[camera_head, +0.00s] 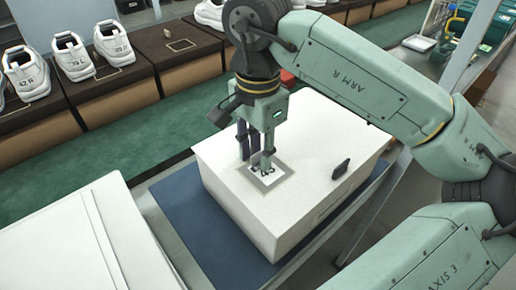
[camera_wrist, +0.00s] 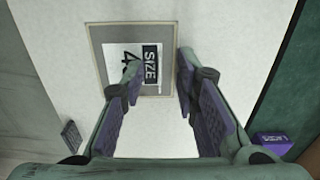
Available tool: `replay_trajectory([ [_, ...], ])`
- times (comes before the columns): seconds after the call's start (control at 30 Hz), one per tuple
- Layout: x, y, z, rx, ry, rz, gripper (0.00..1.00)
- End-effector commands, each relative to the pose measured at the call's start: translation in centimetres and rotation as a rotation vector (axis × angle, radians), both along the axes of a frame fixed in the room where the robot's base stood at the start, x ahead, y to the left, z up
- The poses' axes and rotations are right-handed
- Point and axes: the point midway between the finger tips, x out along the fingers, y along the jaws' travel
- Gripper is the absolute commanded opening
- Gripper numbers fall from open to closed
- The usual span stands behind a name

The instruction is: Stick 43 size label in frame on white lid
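The white lid (camera_head: 310,135) tops a box on a blue mat. A grey-bordered frame (camera_head: 283,181) is marked on the lid and also shows in the wrist view (camera_wrist: 130,32). The white size label (camera_wrist: 114,55) lies inside this frame, apparently flat; "SIZE" and a 4 are readable, and a finger hides the rest. In the head view the label (camera_head: 268,180) is partly behind the fingers. My gripper (camera_head: 258,160) points down just over the frame. Its fingers (camera_wrist: 160,60) are apart with nothing clamped between them; the left one overlaps the label in the picture. Contact is unclear.
A small dark object (camera_head: 341,168) sits on the lid to the right. A white box (camera_head: 85,240) stands at the lower left. White shoes (camera_head: 72,57) on brown boxes line the green conveyor (camera_head: 130,150).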

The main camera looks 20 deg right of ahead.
Motion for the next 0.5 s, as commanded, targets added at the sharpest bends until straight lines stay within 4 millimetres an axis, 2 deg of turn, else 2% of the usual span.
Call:
replay_trajectory([
  [0.17, 0.0, 0.0, 0.2, -0.001, 0.0, 0.0, 0.28],
  [0.27, 0.0, 0.0, 1.2, -0.001, 0.001, -0.001, 0.28],
  [0.5, 0.0, 0.0, 6.1, -0.002, -0.002, -0.002, 0.28],
])
